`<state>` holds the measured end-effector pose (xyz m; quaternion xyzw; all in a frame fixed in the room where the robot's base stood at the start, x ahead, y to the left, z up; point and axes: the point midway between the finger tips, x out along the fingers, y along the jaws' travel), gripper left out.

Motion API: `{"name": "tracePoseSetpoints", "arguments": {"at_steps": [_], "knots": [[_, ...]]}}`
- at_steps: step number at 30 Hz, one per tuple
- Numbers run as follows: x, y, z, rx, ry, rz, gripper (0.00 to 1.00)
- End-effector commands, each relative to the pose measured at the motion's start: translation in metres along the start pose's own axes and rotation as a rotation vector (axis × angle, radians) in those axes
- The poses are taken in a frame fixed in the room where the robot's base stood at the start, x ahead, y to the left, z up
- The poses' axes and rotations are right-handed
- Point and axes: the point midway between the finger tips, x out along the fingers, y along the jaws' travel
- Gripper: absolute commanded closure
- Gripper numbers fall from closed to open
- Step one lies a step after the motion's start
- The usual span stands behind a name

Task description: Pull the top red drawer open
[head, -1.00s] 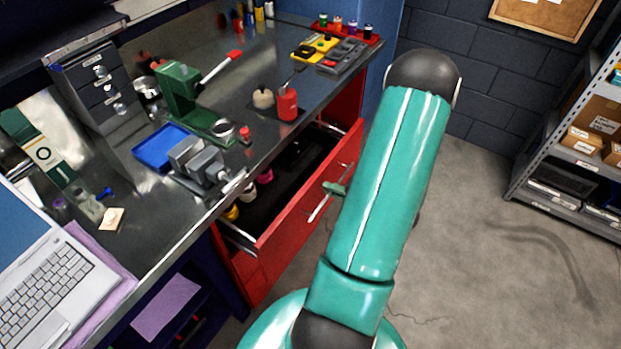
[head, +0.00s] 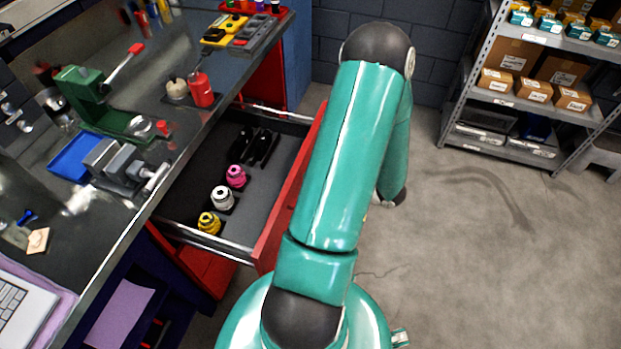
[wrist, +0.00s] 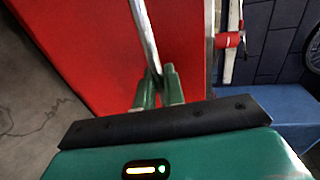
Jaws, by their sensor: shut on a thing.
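The top red drawer (head: 287,205) stands well out from the bench in the head view, its inside in plain sight. It holds yellow, white and pink spools or bottles and dark items. In the wrist view the red drawer front (wrist: 95,45) fills the upper middle, with a silver bar handle (wrist: 146,38) running down to the fingers. My gripper (wrist: 158,88) has its green fingers shut on the handle. In the head view my arm covers the gripper and the handle.
The metal bench top (head: 110,215) carries a green press (head: 85,95), a blue tray (head: 75,160), a grey vise (head: 115,165) and a red bottle (head: 201,90). A shelf rack with boxes (head: 520,85) stands at the right. The floor (head: 470,250) between is clear.

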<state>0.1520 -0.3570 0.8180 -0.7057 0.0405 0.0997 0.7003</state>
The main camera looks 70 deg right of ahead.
Motion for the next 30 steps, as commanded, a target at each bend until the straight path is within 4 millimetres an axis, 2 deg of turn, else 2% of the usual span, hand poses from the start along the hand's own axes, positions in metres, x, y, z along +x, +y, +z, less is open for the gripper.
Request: {"name": "tracePoseSetpoints", "arguments": {"at_steps": [11,12,14,24,26,30], "knots": [[0.002,-0.001,-0.002,-0.004,0.002,0.000,1.00],[0.002,-0.001,-0.002,-0.004,0.002,0.000,0.87],[0.002,-0.001,-0.002,-0.004,0.002,0.000,0.76],[-0.003,0.000,-0.001,-0.002,0.000,0.000,0.75],[-0.007,0.000,-0.001,-0.002,0.000,0.001,0.75],[-0.029,0.000,-0.001,-0.001,0.003,0.001,0.75]]}}
